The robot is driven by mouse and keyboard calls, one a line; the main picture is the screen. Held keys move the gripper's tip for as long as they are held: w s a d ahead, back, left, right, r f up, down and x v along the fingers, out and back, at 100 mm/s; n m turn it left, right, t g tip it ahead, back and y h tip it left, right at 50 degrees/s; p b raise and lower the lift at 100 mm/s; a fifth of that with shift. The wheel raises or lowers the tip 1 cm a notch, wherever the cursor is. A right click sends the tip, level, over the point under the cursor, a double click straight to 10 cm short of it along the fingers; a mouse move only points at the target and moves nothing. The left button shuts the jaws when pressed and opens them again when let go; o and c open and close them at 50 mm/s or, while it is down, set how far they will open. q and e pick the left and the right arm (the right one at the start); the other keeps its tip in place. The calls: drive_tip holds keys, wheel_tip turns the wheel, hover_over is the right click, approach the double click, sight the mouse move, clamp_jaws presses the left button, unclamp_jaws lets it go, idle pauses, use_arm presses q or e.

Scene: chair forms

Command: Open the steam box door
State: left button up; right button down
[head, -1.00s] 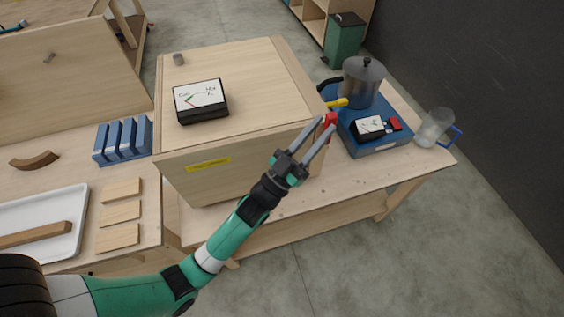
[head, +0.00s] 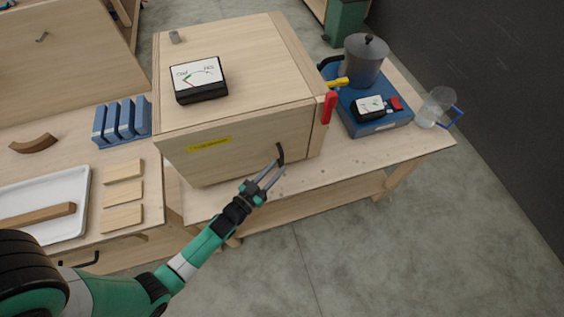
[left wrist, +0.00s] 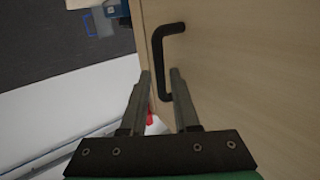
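The steam box (head: 235,70) is a large wooden box on the workbench. Its front door (head: 225,160) looks shut, with a yellow label (head: 208,144) and a black handle (head: 281,154) near its right edge. A red latch lever (head: 329,107) stands upright at the box's front right corner. My left gripper (head: 277,165) is open at the handle. In the left wrist view, the handle's bar (left wrist: 161,70) shows between the open fingers (left wrist: 160,73); contact cannot be told. My right gripper is not in view.
A gauge (head: 198,80) sits on the box top. To the right are a pot (head: 364,60) on a blue heater (head: 385,124) and a clear jug (head: 434,107). Blue racks (head: 121,122), wood pieces (head: 122,193) and a white tray (head: 75,195) lie left. The floor in front is free.

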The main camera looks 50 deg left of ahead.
sight(282, 162)
use_arm(q)
drive_tip(key=x, duration=0.3)
drive_tip(key=shift+w+a, duration=0.1)
drive_tip(key=shift+w, duration=0.25)
clamp_jaws()
idle(1.1)
